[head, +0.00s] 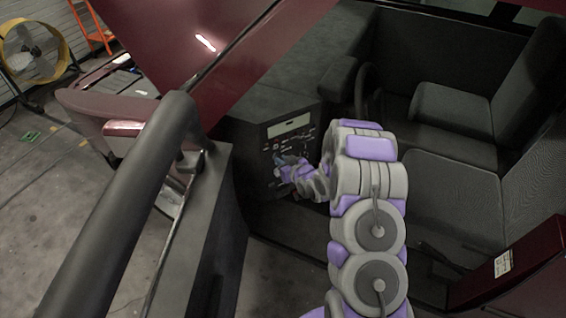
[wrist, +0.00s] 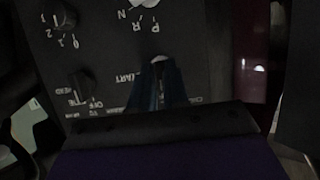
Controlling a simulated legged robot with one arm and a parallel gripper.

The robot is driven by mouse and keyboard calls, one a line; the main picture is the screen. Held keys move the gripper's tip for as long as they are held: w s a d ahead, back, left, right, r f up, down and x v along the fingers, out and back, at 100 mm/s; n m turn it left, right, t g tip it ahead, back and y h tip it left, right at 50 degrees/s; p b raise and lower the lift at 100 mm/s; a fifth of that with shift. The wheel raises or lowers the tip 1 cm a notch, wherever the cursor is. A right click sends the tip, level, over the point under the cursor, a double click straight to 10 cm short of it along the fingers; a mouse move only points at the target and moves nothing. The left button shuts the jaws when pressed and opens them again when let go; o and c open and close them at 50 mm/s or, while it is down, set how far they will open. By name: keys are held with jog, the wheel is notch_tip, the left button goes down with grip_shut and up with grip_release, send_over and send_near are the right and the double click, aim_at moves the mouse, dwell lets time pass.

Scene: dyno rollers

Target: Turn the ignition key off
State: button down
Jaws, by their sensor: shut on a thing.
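My gripper (head: 281,163) reaches to the dark dashboard panel (head: 256,150) in the head view. In the wrist view my gripper's blue fingers (wrist: 158,88) are close together at the panel, shut on the ignition key. A small pale part of the key (wrist: 159,62) shows between and beyond the fingertips; the rest is hidden by them. Part of a white label like "START" shows upside down to the left of the fingers. The key's exact angle cannot be told.
Two dark knobs, an upper one (wrist: 60,14) and a lower one (wrist: 82,84), sit left of the fingers in the wrist view. The steering wheel (head: 366,88) and dark seats (head: 452,178) are right of the panel. The open door (head: 207,225) stands at left.

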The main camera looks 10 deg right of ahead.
jog(key=shift+f, duration=0.1)
dwell(0.4)
jog(key=c, duration=1.2)
grip_release()
jog(key=p+v, duration=0.8)
jog(key=v, duration=0.9)
jog(key=shift+s, duration=0.2)
